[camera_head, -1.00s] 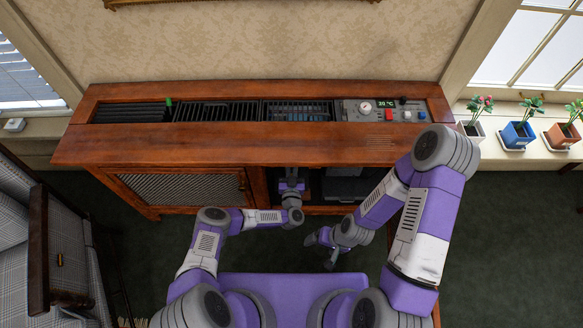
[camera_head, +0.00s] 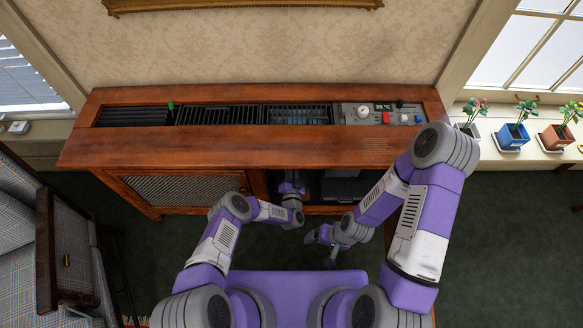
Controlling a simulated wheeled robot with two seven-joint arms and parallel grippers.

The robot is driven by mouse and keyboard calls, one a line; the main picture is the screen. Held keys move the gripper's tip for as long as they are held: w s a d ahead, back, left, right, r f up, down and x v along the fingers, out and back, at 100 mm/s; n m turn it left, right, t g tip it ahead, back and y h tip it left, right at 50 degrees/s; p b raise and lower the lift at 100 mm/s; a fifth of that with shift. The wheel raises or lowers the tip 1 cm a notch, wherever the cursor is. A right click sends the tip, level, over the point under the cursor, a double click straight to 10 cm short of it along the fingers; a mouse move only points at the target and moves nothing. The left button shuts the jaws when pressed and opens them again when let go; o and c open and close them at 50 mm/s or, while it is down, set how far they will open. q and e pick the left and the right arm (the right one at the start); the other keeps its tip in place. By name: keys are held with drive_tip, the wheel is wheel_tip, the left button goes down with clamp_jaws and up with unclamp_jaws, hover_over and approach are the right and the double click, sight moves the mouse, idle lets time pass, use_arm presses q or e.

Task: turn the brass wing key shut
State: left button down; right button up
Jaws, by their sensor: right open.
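I cannot make out the brass wing key in this view. The wooden cabinet (camera_head: 230,152) stands against the wall, and its lower front has a dark open bay (camera_head: 315,193) right of a mesh-fronted door (camera_head: 185,190). My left gripper (camera_head: 291,183) reaches into that bay under the cabinet top; its fingertips are too dark and hidden to tell whether they are open or hold anything. My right gripper (camera_head: 320,247) is open and empty in front of the bay, low over the dark floor, apart from the cabinet.
The cabinet top has slatted grilles (camera_head: 217,114) and a control panel (camera_head: 380,114) with a red button and a small display. Potted plants (camera_head: 514,136) stand on the right sill. A plaid armchair (camera_head: 20,240) is at the left. Dark carpet right of my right arm is clear.

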use_arm(q)
drive_tip(key=m, duration=1)
drive_tip(key=shift+f+m, duration=0.25)
drive_tip(key=shift+m, duration=0.15)
idle(0.4)
drive_tip(key=c, duration=1.2)
unclamp_jaws()
drive_tip(key=shift+s, duration=0.1)
